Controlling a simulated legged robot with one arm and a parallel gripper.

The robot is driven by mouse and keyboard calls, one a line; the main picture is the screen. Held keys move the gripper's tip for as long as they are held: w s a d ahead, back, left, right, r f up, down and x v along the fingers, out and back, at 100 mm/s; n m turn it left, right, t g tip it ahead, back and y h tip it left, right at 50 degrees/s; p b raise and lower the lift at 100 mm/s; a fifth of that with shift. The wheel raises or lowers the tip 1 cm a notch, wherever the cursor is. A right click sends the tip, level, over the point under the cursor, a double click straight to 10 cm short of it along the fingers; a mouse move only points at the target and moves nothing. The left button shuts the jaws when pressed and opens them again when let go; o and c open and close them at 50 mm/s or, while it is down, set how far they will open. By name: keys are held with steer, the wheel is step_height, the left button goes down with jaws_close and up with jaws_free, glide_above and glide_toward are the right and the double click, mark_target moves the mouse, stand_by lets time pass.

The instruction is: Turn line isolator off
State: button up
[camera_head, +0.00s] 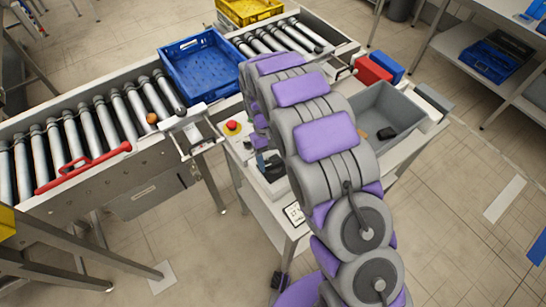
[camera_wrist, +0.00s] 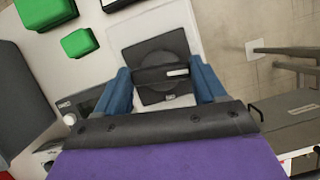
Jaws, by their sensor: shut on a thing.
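The line isolator (camera_wrist: 160,52) is a black rotary switch on a pale plate, in the middle of the wrist view. Its handle (camera_wrist: 152,75) is a black bar with a white mark near its right end, lying roughly crosswise in that view. My gripper (camera_wrist: 167,80) has its blue fingers on either side of the handle and is shut on it. In the head view my purple and grey arm reaches down over the small side table, and the gripper (camera_head: 262,162) shows only partly at its left edge. The handle cannot be made out there.
The roller conveyor (camera_head: 120,165) carries a blue crate (camera_head: 205,92) and a red bar (camera_head: 83,168). A grey bin (camera_head: 375,115) is on the table's right. Green blocks (camera_wrist: 80,43) lie beside the isolator.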

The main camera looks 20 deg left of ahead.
steer(key=shift+w+a+r+n+t, duration=0.1)
steer(key=shift+n+t, duration=0.2)
steer(key=shift+n, duration=0.7)
steer(key=o, duration=1)
steer(key=shift+a, duration=0.15)
steer(key=shift+o, duration=0.2)
steer(key=shift+h, duration=0.3)
steer(key=shift+r+p, duration=0.2)
steer(key=shift+p, duration=0.1)
steer(key=v, duration=1.6)
steer(key=shift+r+p, duration=0.35)
steer(key=shift+p, duration=0.05)
